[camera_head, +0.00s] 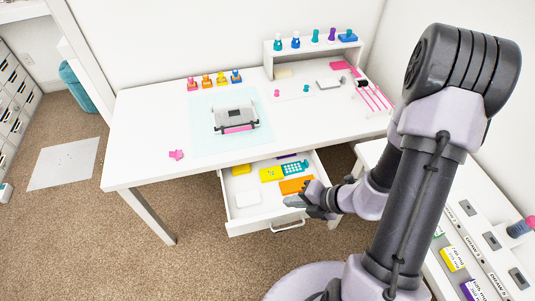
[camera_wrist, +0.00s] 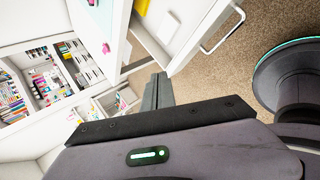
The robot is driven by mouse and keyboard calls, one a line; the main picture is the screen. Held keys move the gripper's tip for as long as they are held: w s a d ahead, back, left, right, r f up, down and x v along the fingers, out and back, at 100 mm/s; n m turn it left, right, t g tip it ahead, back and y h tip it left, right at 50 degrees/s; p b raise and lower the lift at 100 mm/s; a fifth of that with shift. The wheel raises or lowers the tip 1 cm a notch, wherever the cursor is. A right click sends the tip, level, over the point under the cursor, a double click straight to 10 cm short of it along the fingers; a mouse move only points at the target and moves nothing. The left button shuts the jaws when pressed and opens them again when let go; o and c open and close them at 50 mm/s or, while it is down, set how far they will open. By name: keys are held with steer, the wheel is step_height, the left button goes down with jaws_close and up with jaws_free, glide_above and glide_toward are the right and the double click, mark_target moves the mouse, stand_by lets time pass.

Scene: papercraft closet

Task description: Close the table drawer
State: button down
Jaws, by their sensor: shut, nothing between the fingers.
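The table drawer (camera_head: 264,215) is pulled out from under the white table (camera_head: 140,140). It holds a yellow item, a teal keypad-like item, an orange item and a white item. A metal handle (camera_head: 288,226) is on its front; the handle also shows in the wrist view (camera_wrist: 224,32). My gripper (camera_head: 290,201) is shut and empty. In the head view it overlaps the right part of the drawer near the front; I cannot tell whether it touches it. In the wrist view its fingers (camera_wrist: 158,90) point toward the drawer's side.
A grey and pink device (camera_head: 237,118) lies on a pale mat on the table. A shelf (camera_head: 315,52) with bottles stands at the back. A white drawer cabinet (camera_head: 480,235) is at the right. Carpet in front of the drawer is clear to the left of my base.

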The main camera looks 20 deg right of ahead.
steer(key=s+d+f+m+h, duration=0.25)
steer(key=s+f+m, duration=0.45)
steer(key=f+m, duration=0.4)
steer(key=b, duration=0.4)
glide_toward(283, 229)
step_height(283, 229, down, 4)
steer(key=w+a, duration=0.2)
steer(key=a, duration=0.1)
steer(key=w, duration=0.3)
steer(key=shift+y, duration=0.25)
steer(key=shift+w+r+b, duration=0.15)
steer(key=shift+w+b, duration=0.15)
steer(key=shift+w, duration=0.15)
